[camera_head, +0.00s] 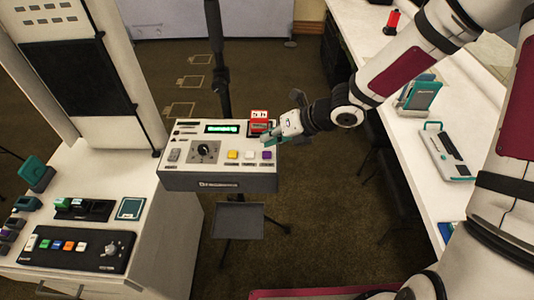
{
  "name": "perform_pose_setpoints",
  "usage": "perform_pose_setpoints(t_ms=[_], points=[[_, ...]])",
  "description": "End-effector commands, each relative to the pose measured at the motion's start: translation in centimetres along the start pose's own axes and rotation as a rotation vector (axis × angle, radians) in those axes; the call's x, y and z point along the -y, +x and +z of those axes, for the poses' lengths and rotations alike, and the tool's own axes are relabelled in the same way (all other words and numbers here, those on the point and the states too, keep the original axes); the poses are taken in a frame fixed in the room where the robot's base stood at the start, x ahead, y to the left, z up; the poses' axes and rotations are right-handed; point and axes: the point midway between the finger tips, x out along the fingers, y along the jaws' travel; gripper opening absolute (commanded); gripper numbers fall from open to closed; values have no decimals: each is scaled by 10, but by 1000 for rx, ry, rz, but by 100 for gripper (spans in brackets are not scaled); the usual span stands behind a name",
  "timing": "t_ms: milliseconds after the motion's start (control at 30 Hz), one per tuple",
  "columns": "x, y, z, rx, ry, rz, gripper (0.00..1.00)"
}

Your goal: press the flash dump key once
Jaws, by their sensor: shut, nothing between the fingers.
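A light grey control box (220,183) stands on a stand in the middle of the view. Its top has a dark knob (204,149), a green-lit display (222,128), and a row of a yellow key (233,155), a white key (249,155) and a purple key (266,155). A red block (259,120) with white markings stands at the box's back right. The labels are too small to read, so I cannot tell which one is the flash dump key. My gripper (268,139) is shut and empty over the box's right side, just in front of the red block. I cannot tell whether it touches anything.
A white counter at left holds a black panel (110,247) with coloured buttons and several small teal devices. A white table (452,100) at right carries teal-and-white devices. A dark pole (217,60) rises behind the box, and a small grey shelf (238,221) sits below it.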

Motion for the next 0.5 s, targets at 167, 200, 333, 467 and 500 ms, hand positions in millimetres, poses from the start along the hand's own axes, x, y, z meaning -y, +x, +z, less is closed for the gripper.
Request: perform_pose_setpoints(t_ms=[167,200,333,467,500], points=[[-11,-14,8,3,-3,0,0],[-12,-16,10,3,-2,0,0],[-17,-23,15,2,-1,0,0],[-19,-26,18,2,0,-1,0],[-19,-26,18,2,0,-1,0]])
